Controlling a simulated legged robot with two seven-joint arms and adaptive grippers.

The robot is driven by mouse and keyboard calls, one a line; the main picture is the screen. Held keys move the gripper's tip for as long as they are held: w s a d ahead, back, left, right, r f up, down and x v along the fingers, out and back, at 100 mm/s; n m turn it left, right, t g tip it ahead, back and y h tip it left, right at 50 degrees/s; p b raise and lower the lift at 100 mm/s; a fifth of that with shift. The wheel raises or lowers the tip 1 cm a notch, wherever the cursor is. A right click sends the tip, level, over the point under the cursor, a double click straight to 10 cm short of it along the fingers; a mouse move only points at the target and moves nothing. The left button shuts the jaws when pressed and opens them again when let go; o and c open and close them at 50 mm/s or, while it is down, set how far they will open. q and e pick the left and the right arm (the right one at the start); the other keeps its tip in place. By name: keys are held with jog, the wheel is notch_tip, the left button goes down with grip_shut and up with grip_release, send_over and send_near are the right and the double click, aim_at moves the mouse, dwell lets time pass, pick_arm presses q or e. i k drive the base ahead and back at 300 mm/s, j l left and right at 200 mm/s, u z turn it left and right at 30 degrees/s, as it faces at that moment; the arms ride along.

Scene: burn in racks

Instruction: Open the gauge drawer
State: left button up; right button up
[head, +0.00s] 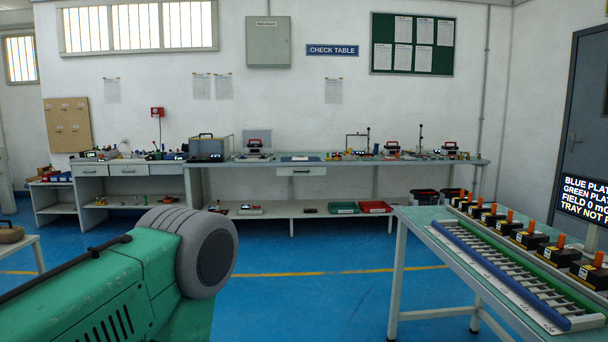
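Three closed drawers show in the head view, all across the room at the back wall. One white drawer (295,171) hangs under the top of the long bench, near its middle. Two more, a left drawer (92,170) and a right drawer (128,170), sit side by side in the white bench at the left end. Each has a small dark handle. No label is readable from here, so I cannot tell which one is the gauge drawer. Neither of my grippers is in view.
A table with a roller rack (500,262) and several black and orange units stands at the right. Blue floor (310,285) lies open between them, up to the long bench (345,161).

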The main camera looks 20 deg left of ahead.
aim_at(290, 170)
jog(key=i+j+u, duration=0.2)
jog(key=i, duration=0.2)
jog(key=i+u, duration=0.15)
jog(key=i, duration=0.25)
jog(key=i+u, duration=0.25)
jog(key=i, duration=3.65)
